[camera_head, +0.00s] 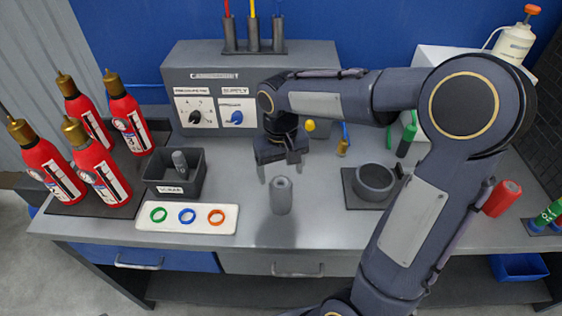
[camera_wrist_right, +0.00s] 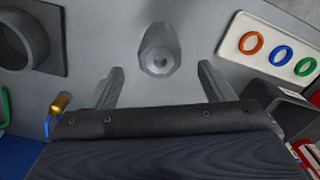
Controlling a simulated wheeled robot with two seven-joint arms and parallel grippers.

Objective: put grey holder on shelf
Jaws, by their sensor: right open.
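A small grey upright cylinder (camera_head: 281,196) with a hole in its top stands on the grey bench, and I take it for the grey holder. It also shows in the right wrist view (camera_wrist_right: 160,50), beyond and between the fingertips. My right gripper (camera_head: 280,170) is open and empty, pointing down just behind and above the cylinder, apart from it. Its two fingers show in the wrist view (camera_wrist_right: 162,80). A dark shelf (camera_head: 220,290) lies below the bench top. My left gripper is not in view.
A control box (camera_head: 250,85) with knobs stands behind, carrying a grey rack (camera_head: 254,48) of tools. Red extinguishers (camera_head: 99,172), a black bin (camera_head: 174,187) and a ring tray (camera_head: 187,229) are left. A grey round cup (camera_head: 375,183) is right. The bench front is clear around the cylinder.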

